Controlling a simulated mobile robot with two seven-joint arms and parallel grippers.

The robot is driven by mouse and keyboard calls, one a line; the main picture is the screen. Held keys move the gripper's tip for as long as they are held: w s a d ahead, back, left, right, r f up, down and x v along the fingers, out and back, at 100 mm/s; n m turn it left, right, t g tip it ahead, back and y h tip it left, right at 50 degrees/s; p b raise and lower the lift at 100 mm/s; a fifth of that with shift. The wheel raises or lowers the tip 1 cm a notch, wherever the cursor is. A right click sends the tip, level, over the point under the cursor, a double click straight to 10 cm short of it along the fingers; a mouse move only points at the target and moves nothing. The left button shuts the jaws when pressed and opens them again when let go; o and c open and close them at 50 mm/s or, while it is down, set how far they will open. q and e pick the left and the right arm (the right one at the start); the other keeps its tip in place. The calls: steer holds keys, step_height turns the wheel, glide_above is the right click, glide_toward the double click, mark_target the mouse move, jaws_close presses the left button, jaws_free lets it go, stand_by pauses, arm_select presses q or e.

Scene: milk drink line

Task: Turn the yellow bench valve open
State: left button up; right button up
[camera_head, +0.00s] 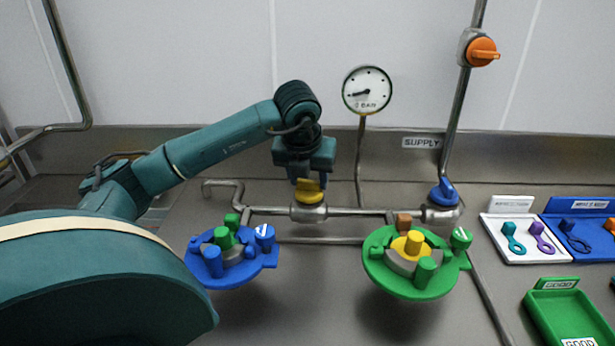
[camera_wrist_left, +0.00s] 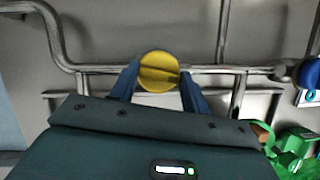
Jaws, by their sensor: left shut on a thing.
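The yellow bench valve (camera_head: 309,190) sits on the horizontal steel pipe at the bench, in the middle of the head view. In the left wrist view the yellow valve (camera_wrist_left: 159,72) shows as a round knob with a ridge across it. My left gripper (camera_head: 310,180) reaches down over it from above. Its two blue fingers (camera_wrist_left: 158,82) stand on either side of the knob, shut on it. The handle's exact angle is partly hidden by the fingers in the head view. My right gripper is in neither view.
A blue valve (camera_head: 443,192) sits at the pipe's right end. An orange valve (camera_head: 482,52) is on the riser. The gauge (camera_head: 367,91) stands behind. A blue fixture (camera_head: 232,268) and a green fixture (camera_head: 415,275) stand in front. A green tray (camera_head: 566,316) lies right.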

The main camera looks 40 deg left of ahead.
arm_select(q)
steer(key=shift+d+n+y, duration=0.1)
steer(key=shift+n+y, duration=0.2)
steer(key=shift+n, duration=0.8)
steer(key=shift+g, duration=0.3)
steer(key=o, duration=1)
steer(key=shift+r, duration=0.1)
steer(key=p+v, duration=0.3)
steer(key=v, duration=1)
steer(key=shift+d, duration=0.1)
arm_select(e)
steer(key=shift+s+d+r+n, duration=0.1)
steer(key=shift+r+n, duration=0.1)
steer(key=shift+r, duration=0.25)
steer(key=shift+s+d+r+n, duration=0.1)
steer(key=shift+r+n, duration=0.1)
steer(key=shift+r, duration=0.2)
